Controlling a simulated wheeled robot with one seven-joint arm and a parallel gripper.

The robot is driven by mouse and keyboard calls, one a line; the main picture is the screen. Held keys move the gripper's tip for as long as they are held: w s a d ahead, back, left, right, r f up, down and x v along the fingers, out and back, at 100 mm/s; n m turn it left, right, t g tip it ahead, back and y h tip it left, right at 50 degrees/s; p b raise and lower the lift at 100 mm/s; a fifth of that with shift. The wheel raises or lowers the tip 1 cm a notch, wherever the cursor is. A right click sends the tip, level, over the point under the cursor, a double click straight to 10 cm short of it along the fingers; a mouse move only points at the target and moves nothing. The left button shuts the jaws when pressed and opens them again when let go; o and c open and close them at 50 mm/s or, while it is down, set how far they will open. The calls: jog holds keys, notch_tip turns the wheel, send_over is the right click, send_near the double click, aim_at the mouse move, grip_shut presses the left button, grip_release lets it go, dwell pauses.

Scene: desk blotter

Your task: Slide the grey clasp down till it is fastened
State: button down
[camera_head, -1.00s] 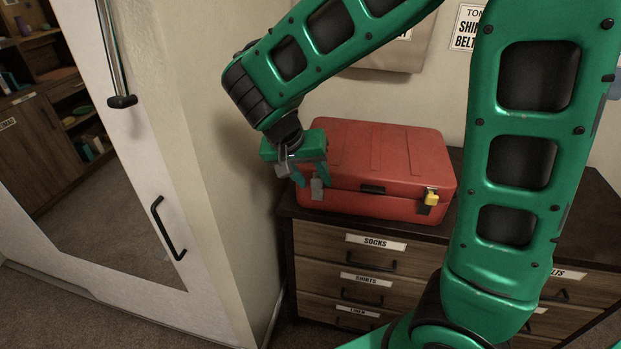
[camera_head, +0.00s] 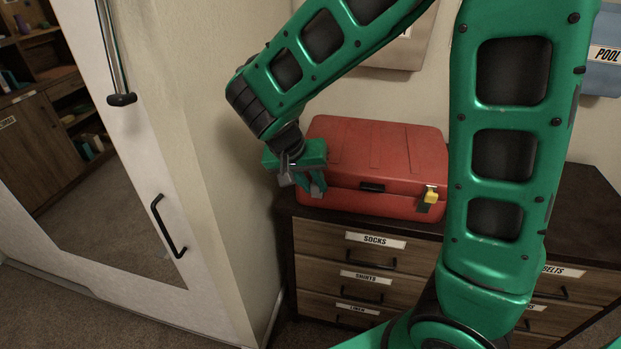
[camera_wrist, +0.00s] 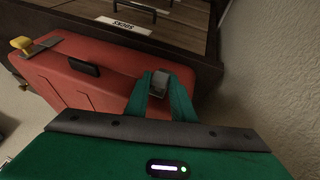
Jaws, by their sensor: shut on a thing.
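A red case (camera_head: 385,160) lies with its lid down on the dresser; it also shows in the wrist view (camera_wrist: 95,75). The grey clasp (camera_wrist: 159,82) is at the left end of the case front in the head view. My gripper (camera_head: 316,189) is at this clasp, its green fingers closed about it. In the wrist view my gripper (camera_wrist: 158,88) has a finger on each side of the grey piece. The fingers hide much of the clasp, and I cannot tell whether it is fastened.
A yellow clasp (camera_head: 431,195) is at the right end of the case front. The black handle (camera_head: 371,187) lies between the clasps. The dark dresser top (camera_head: 560,215) is clear to the right. A wall (camera_head: 215,120) stands close on the left.

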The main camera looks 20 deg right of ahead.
jog(key=c, duration=1.5)
grip_release()
jog(key=shift+a+f, duration=0.1)
jog(key=v, duration=1)
jog(key=shift+a+r, duration=0.1)
jog(key=shift+r, duration=0.25)
jog(key=s+d+f+g+y, duration=0.1)
jog(key=s+d+y, duration=0.1)
jog(key=s+d, duration=0.65)
jog(key=s+d+f+g+y, duration=0.15)
jog(key=s+d, duration=0.35)
jog(key=d, duration=0.7)
jog(key=shift+y, duration=0.85)
jog(key=s, duration=0.5)
jog(key=s+d+f, duration=0.1)
jog(key=s, duration=0.2)
jog(key=shift+s+d+f, duration=0.1)
jog(key=shift+s, duration=0.3)
